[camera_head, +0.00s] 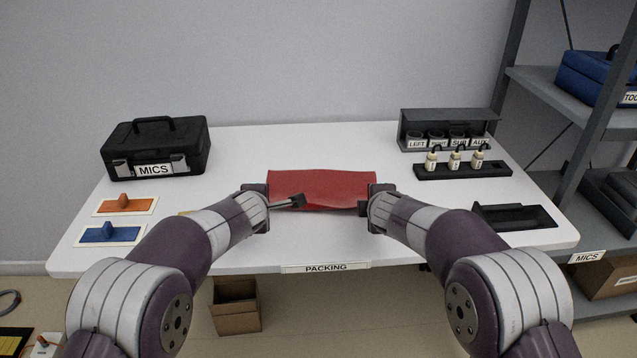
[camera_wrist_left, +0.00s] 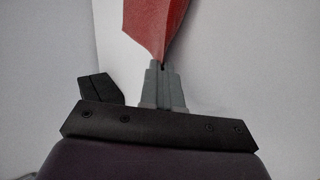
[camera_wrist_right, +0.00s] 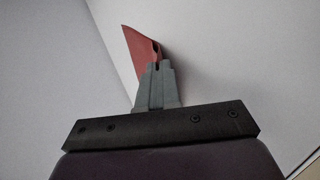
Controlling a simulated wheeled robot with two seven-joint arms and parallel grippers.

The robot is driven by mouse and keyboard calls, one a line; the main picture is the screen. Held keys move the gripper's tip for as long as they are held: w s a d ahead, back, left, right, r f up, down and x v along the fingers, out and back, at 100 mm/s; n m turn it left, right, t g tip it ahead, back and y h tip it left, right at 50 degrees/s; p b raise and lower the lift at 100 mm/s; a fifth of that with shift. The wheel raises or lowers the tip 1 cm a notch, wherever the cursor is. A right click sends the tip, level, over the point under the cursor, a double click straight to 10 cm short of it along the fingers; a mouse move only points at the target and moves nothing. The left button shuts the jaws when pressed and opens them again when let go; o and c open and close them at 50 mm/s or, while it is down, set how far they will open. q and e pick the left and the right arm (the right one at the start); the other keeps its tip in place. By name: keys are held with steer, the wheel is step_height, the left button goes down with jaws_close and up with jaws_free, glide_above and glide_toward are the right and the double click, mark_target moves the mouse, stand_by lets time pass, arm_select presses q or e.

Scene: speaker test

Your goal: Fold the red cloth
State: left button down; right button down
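The red cloth (camera_head: 322,186) is stretched between my two grippers over the middle of the white table. Its lower edge is slightly wavy. My left gripper (camera_head: 268,197) is at the cloth's left side; in the left wrist view its fingers (camera_wrist_left: 162,68) are closed together on a corner of the cloth (camera_wrist_left: 155,25). My right gripper (camera_head: 372,198) is at the cloth's right side; in the right wrist view its fingers (camera_wrist_right: 156,66) are closed on the cloth's edge (camera_wrist_right: 141,46). I cannot tell how much of the cloth touches the table.
A black MICS case (camera_head: 157,150) stands at the back left, with orange (camera_head: 124,204) and blue (camera_head: 110,234) items before it. A black rack (camera_head: 450,130), a holder with small bottles (camera_head: 463,171) and an empty black tray (camera_head: 513,217) are at right.

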arm_select(q)
steer(key=c, duration=1)
jaws_free()
arm_select(e)
steer(key=c, duration=1)
jaws_free()
arm_select(q)
steer(key=shift+s+r, duration=0.1)
steer(key=shift+r, duration=0.15)
arm_select(e)
steer(key=shift+r, duration=0.25)
arm_select(q)
steer(key=s+r, duration=0.5)
steer(key=r, duration=0.3)
steer(key=shift+s+r, duration=0.25)
steer(key=shift+s, duration=0.15)
arm_select(e)
steer(key=s+r, duration=0.6)
steer(key=r, duration=0.2)
steer(key=shift+r, duration=0.25)
